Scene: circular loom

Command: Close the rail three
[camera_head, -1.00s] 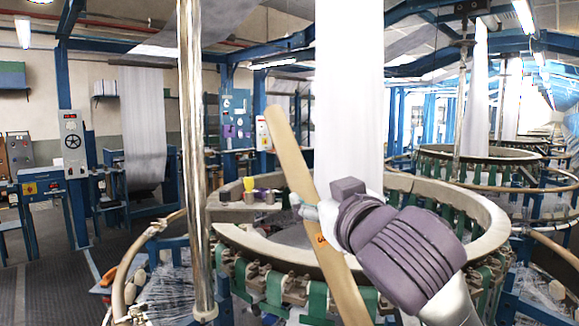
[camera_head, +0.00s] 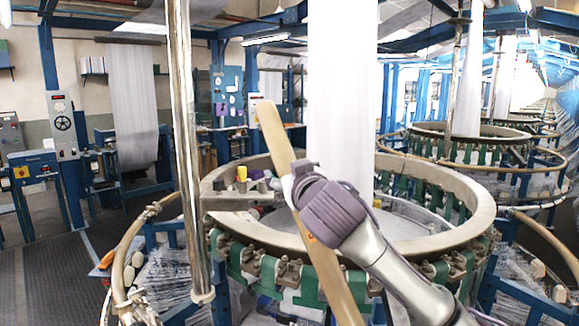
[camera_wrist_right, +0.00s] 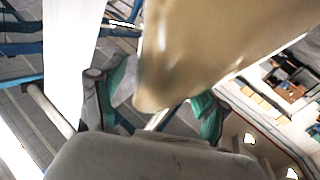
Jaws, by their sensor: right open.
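A long tan rail (camera_head: 327,268) stands tilted in front of the round loom (camera_head: 470,232), its top leaning left and its lower end leaving the picture. In the right wrist view, the rail's smooth rounded surface (camera_wrist_right: 195,50) fills the upper middle, close to my right gripper (camera_wrist_right: 152,108). Its teal-padded fingers are spread apart on either side of the rail's lower edge; contact is not clear. In the head view, my right wrist is just right of the rail's upper part, and the fingertips are hidden. My left gripper is out of view.
A shiny vertical pole (camera_head: 186,150) stands left of the rail. A curved rail (camera_head: 128,245) stands at the left, and another (camera_head: 545,237) at the right. White fabric (camera_head: 342,90) hangs above the loom. A small shelf (camera_head: 238,200) holds spools. The floor at left (camera_head: 50,270) is clear.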

